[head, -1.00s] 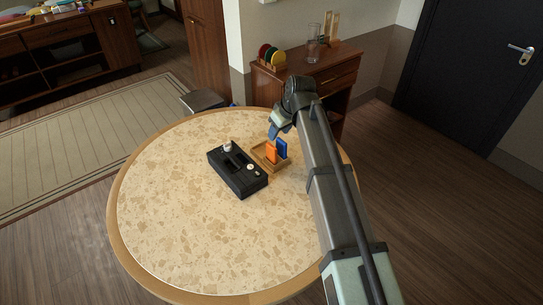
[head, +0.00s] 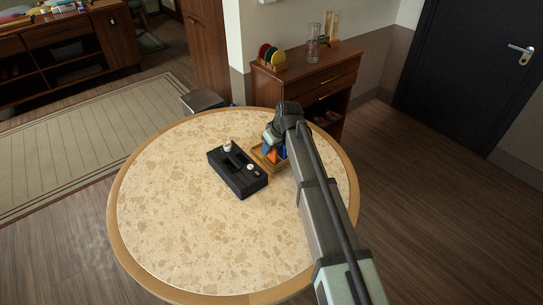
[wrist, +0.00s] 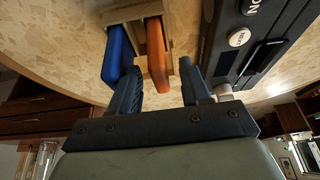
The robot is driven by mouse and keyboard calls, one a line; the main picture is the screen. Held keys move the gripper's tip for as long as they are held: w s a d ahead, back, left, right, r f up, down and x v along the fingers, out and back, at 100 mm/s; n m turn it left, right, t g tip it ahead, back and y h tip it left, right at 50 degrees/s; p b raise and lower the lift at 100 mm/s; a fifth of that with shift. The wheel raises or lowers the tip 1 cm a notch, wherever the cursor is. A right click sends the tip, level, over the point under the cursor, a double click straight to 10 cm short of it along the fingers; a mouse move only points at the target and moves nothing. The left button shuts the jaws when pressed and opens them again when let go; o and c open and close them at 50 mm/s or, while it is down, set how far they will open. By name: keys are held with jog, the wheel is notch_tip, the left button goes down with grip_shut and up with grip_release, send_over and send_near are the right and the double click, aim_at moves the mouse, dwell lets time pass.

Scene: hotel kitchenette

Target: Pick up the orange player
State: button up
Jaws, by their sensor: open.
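The orange player (head: 272,156) is a thin flat slab standing upright in a small wooden holder (head: 262,163) on the round table. It also shows in the wrist view (wrist: 156,50), beside a blue slab (wrist: 117,52) in the same holder (wrist: 130,13). My gripper (wrist: 161,68) is open and empty. In the wrist view the orange player's near end lies between its two fingers, and the left finger is close to the blue slab. I cannot tell whether either touches. In the head view my gripper (head: 270,141) hangs over the holder and partly hides it.
A black console (head: 238,172) with a white knob and button lies just left of the holder; it shows at the right in the wrist view (wrist: 250,40). The front of the speckled table (head: 200,245) is clear. A wooden cabinet (head: 310,75) with a glass stands behind.

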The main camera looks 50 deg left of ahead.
jog(key=shift+a+f, duration=0.15)
jog(key=shift+f, duration=0.2)
jog(key=shift+c, duration=0.3)
grip_shut()
jog(key=shift+r, duration=0.1)
